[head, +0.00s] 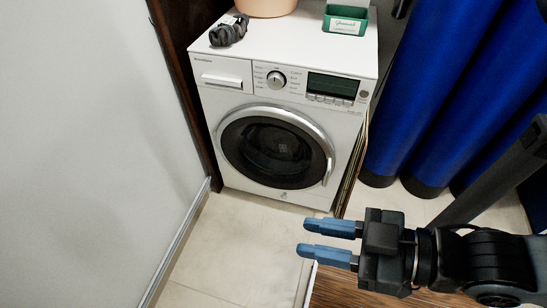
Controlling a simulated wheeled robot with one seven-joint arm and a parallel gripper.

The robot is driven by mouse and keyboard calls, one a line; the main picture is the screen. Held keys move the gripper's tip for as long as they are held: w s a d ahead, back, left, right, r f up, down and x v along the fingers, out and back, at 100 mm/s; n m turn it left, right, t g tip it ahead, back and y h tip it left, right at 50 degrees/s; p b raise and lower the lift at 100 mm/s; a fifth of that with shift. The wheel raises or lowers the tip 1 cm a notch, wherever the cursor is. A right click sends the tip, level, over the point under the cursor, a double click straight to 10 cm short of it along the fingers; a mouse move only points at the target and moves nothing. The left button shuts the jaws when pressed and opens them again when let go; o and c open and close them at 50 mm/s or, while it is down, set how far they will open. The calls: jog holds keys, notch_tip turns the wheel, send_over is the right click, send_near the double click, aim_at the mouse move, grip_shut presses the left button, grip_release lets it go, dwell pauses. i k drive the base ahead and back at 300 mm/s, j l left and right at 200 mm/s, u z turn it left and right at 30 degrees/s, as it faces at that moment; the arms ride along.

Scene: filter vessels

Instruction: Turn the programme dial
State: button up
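The programme dial (276,79) is a round silver-grey knob on the upper front panel of the white washing machine (212,105), between the detergent drawer (222,81) and the dark display (333,87). Small printed labels surround it. My gripper (316,238) has two blue fingers pointing left, with a clear gap between them. It is open and empty, at the lower right of the head view, well apart from the dial and nearer to me than the machine.
A dark grey object (229,30), a green box (345,20) and a peach container (265,6) sit on the machine. Blue cylinders (430,85) stand at right, a pale wall (80,130) at left. A wooden surface (340,290) lies below my gripper. The tiled floor (245,245) before the machine is clear.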

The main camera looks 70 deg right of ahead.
aim_at(275, 81)
jog(key=k+j+z, duration=0.1)
jog(key=z, duration=1.35)
jog(key=k+l, duration=0.05)
